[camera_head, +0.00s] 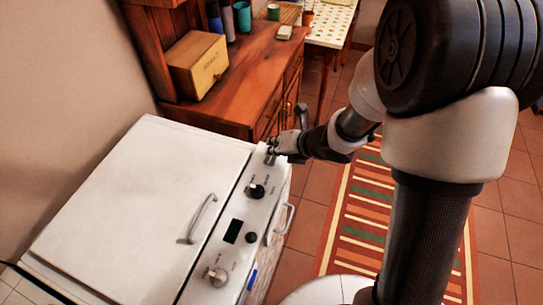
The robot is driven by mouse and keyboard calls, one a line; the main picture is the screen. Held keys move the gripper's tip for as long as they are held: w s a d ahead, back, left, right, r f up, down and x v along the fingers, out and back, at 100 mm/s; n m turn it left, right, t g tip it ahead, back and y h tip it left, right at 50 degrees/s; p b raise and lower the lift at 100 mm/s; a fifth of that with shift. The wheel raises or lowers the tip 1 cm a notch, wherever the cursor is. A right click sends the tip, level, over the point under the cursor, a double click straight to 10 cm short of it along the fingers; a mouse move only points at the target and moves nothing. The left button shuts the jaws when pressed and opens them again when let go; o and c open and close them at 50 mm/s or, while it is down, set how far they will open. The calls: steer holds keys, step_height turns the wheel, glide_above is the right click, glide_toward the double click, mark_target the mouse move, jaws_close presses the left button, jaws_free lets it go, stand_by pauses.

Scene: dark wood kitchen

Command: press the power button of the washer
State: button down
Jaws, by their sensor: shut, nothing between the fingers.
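The white washer (140,205) stands at the lower left, its lid shut. Its front control strip holds a dark knob (257,190), a small black display (233,231), a small dark round button (251,238) and a silver knob (216,276). I cannot read which control is the power button. My gripper (270,157) is shut and empty at the far end of the control strip, beyond the dark knob. Its fingertips are at or just above the panel there; I cannot tell whether they touch. The gripper hides what lies under it.
A wooden cabinet (245,75) stands just beyond the washer, bearing a yellow bread box (198,66) and several cups. A lid handle (202,218) and a front door handle (281,222) stick out. A striped rug (370,225) lies on the tiled floor to the right.

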steer(key=shift+f, duration=0.15)
steer(key=shift+f+b, duration=0.3)
steer(key=shift+b, duration=0.3)
steer(key=shift+f, duration=0.15)
stand_by(0.3)
steer(key=shift+r, duration=0.65)
step_height(320, 180, up, 6)
steer(key=p, duration=0.5)
stand_by(0.3)
